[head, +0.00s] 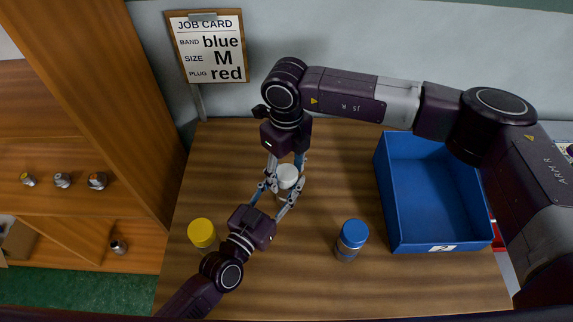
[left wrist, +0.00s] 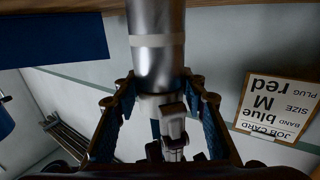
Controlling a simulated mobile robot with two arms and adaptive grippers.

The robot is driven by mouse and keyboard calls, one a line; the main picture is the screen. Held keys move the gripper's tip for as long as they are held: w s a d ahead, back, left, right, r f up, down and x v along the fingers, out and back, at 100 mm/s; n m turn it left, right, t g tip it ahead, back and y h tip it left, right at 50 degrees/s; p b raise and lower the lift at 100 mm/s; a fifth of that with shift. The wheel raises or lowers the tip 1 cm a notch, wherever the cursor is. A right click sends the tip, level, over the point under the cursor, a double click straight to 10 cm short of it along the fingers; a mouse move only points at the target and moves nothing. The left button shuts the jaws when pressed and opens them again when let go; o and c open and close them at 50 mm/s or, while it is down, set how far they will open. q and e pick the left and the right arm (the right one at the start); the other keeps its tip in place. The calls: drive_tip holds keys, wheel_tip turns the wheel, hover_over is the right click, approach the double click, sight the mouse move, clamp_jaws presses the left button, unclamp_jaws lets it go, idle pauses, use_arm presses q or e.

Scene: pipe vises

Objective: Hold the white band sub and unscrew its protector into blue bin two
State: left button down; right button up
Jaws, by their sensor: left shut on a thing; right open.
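The white band sub shows in the head view as a white protector cap (head: 287,175) at the table's middle, its body mostly hidden beneath. In the left wrist view its metal body (left wrist: 156,65) carries a pale band (left wrist: 157,41). My left gripper (head: 285,190) comes from the lower left and is shut on the sub, fingers on both sides. My right gripper (head: 286,162) comes from above, open, its fingertips close to the far side of the cap; contact is unclear. Blue bin two (head: 412,238), labelled 2, stands at the right and its visible floor is empty.
A blue-capped sub (head: 351,236) stands between the left gripper and the bin. A yellow-capped piece (head: 201,232) stands left of my left arm. A job card (head: 208,47) reads blue, M, red. Several small fittings (head: 62,180) sit on the left shelves. The table's front is clear.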

drive_tip(key=shift+c, duration=0.7)
drive_tip(key=c, duration=1.1)
drive_tip(key=n, duration=0.7)
drive_tip(key=o, duration=1.3)
drive_tip(key=shift+r, duration=0.1)
